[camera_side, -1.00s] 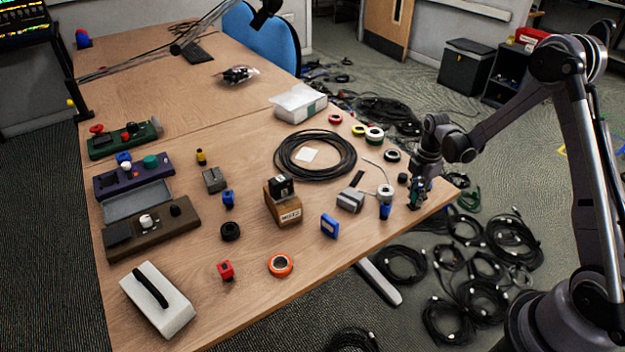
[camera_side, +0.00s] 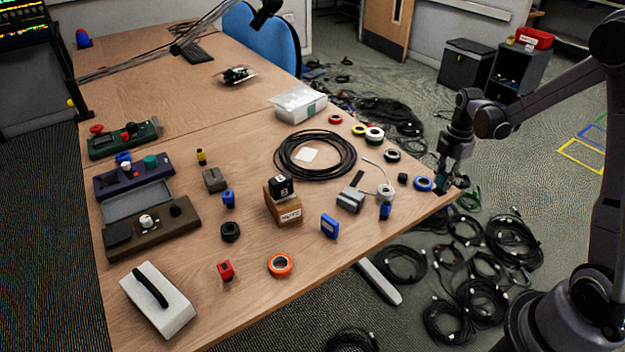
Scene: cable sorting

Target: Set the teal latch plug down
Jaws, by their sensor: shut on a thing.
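My gripper (camera_side: 446,174) is at the right edge of the table (camera_side: 330,275), pointing down and shut on the teal latch plug (camera_side: 441,181). Only a little teal shows between the dark fingers, low down near the table corner. I cannot tell from this view whether the plug touches the table top. The gripper is just right of a blue ring of tape (camera_side: 423,184).
A small dark green block (camera_side: 402,177), a white roll (camera_side: 385,191) and an upright blue plug (camera_side: 385,210) stand left of my gripper. A black cable coil (camera_side: 315,155) lies farther left. Coiled cables (camera_side: 478,270) cover the floor beyond the edge.

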